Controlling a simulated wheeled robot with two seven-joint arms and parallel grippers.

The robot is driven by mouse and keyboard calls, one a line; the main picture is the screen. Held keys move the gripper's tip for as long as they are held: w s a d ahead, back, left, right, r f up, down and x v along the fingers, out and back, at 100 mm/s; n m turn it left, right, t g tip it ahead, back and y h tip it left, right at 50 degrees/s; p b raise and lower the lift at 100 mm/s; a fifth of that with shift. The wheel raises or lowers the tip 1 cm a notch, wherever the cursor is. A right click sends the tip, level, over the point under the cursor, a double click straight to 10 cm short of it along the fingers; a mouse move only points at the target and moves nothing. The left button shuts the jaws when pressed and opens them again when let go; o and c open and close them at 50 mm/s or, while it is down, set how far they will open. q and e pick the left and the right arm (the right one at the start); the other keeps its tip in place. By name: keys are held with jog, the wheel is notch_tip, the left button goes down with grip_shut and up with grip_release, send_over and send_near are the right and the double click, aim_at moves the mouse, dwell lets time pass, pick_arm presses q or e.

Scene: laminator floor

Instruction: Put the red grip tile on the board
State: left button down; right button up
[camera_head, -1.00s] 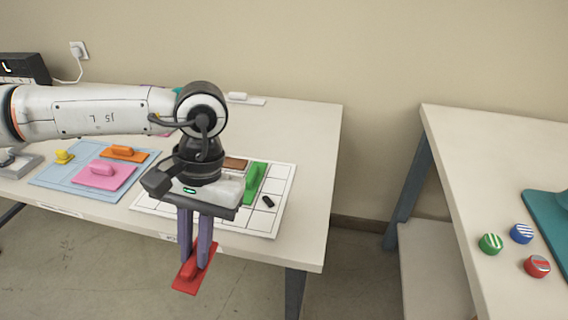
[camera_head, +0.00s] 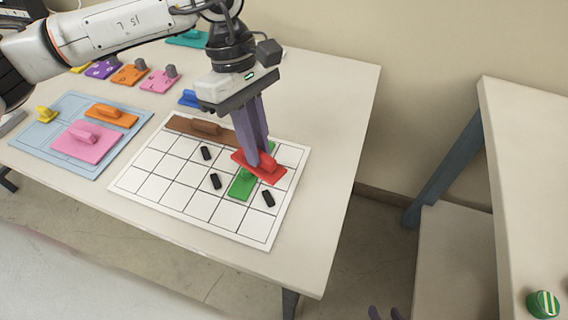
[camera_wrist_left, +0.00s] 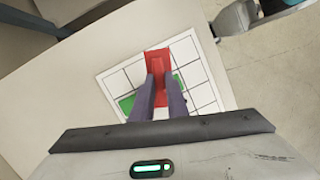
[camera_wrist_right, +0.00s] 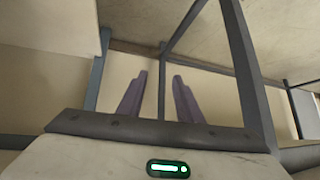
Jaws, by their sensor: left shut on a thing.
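The red grip tile (camera_head: 278,175) is held by its ridge in my left gripper (camera_head: 262,160), which is shut on it. It is over the right part of the white gridded board (camera_head: 152,187). It hides part of the green tile (camera_head: 238,190) on the board; the gap beneath is hard to judge. In the left wrist view the red tile (camera_wrist_left: 158,58) lies between and beyond the left fingers (camera_wrist_left: 160,82), with green on both sides. My right gripper (camera_wrist_right: 160,80) is open and empty, away from the board; its fingertips just show at the bottom of the head view (camera_head: 385,313).
A brown tile (camera_head: 185,124) lies along the board's back edge. Small black pieces (camera_head: 215,181) are on the board. A blue mat (camera_head: 60,110) with pink, orange and yellow tiles lies left. More tiles stand behind. A second table (camera_head: 530,150) is right, across a gap.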

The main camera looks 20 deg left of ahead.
pick_arm(q)
jog(key=w+d+r+n+t+y, duration=0.25)
jog(key=w+n+t, duration=0.3)
jog(key=n, duration=1.55)
jog(key=shift+g, duration=0.45)
jog(key=x, duration=0.3)
jog(key=s+x, duration=0.1)
jog(key=x, duration=0.6)
jog(key=shift+s+d+f, duration=0.2)
jog(key=shift+s+f, duration=0.1)
jog(key=shift+s, duration=0.05)
jog(key=shift+f+b, duration=0.2)
jog(key=shift+b, duration=0.1)
jog(key=c, duration=1.7)
grip_release()
jog(key=shift+r, duration=0.15)
jog(key=shift+c, duration=0.2)
jog(key=v, duration=1.2)
jog(key=shift+a, duration=0.15)
